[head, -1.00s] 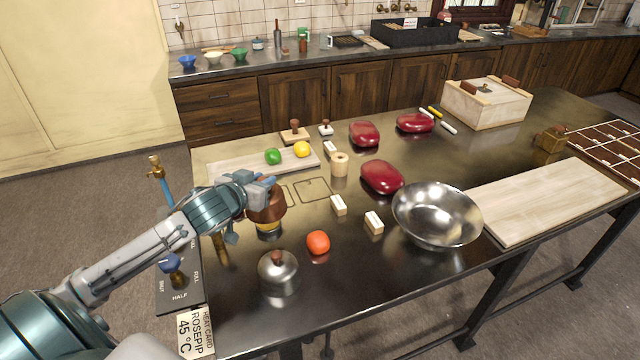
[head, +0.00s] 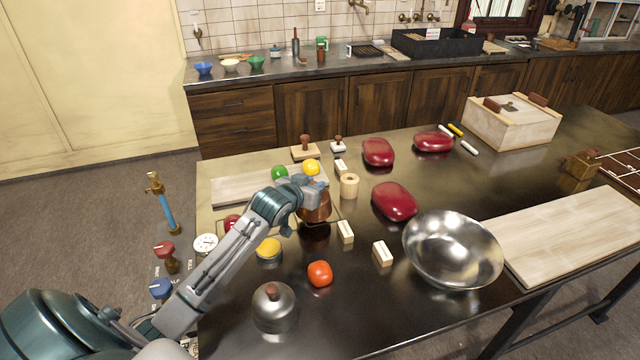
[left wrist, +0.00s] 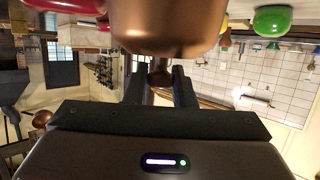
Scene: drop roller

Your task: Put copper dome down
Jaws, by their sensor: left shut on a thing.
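The copper dome (head: 314,208) is in my left gripper (head: 316,186), which is shut on it. In the head view it is above the dark table, between the pale board and the red rounded things, partly hidden by the gripper. In the left wrist view the dome (left wrist: 168,25) fills the top middle, its knob between the two fingers (left wrist: 160,85). I cannot tell whether its rim touches the table. A silver dome (head: 273,306) stands at the table's front left. My right gripper is not in view.
Around the dome are a wooden roll (head: 349,186), white-and-wood blocks (head: 345,232), a tomato-like red ball (head: 320,273), a green ball (head: 280,173) and a yellow ball (head: 311,167). A steel bowl (head: 453,250) stands to the right. Bare table lies between these.

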